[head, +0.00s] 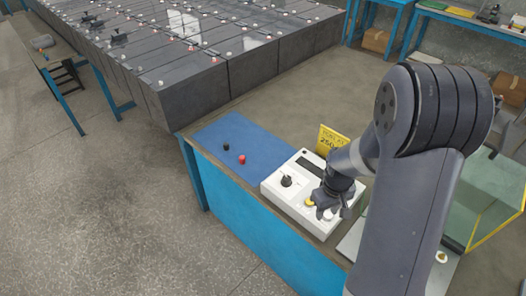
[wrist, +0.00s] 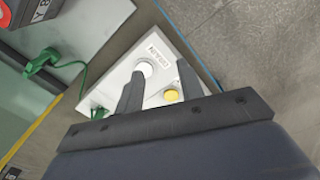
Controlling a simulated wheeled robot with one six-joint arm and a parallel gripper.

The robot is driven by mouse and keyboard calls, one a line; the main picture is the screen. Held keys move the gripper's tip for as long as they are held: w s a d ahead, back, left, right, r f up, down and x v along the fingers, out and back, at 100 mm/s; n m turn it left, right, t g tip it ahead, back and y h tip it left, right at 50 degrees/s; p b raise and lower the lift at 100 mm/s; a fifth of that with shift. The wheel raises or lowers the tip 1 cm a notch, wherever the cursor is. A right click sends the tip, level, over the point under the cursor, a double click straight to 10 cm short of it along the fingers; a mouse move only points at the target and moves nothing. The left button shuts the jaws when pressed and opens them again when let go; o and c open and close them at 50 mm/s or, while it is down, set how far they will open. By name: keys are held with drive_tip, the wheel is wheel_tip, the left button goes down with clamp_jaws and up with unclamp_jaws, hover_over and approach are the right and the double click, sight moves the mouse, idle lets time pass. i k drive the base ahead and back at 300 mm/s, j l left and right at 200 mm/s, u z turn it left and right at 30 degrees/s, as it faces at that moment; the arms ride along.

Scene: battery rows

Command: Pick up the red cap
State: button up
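The red cap (head: 242,159) stands on the blue mat (head: 207,131) in the head view, close to a black cap (head: 226,146). My gripper (head: 326,212) is to the right of the mat, low over the white box with buttons and a knob. In the wrist view my gripper (wrist: 160,68) is open, with its two dark fingers apart and nothing held between them. The white box (wrist: 157,58) lies beyond the fingers, with a yellow button (wrist: 171,95) and a white button (wrist: 145,68). The red cap is not in the wrist view.
Long rows of grey batteries (head: 190,90) stand behind the mat. A yellow sign (head: 331,139) stands behind the white box. A glass tank (head: 495,195) with yellow edges is at the right. A green clip (wrist: 42,62) shows in the wrist view. The mat's front part is clear.

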sight(242, 158)
drive_tip(key=i+j+z, duration=0.2)
drive_tip(key=j, duration=0.25)
drive_tip(key=i+j+z, duration=0.15)
drive_tip(key=j, duration=0.3)
drive_tip(key=i+j+z, duration=0.2)
drive_tip(key=j, duration=0.25)
drive_tip(key=j+z, duration=0.2)
drive_tip(key=j, duration=0.65)
drive_tip(key=i+j, duration=0.1)
drive_tip(key=j, duration=0.25)
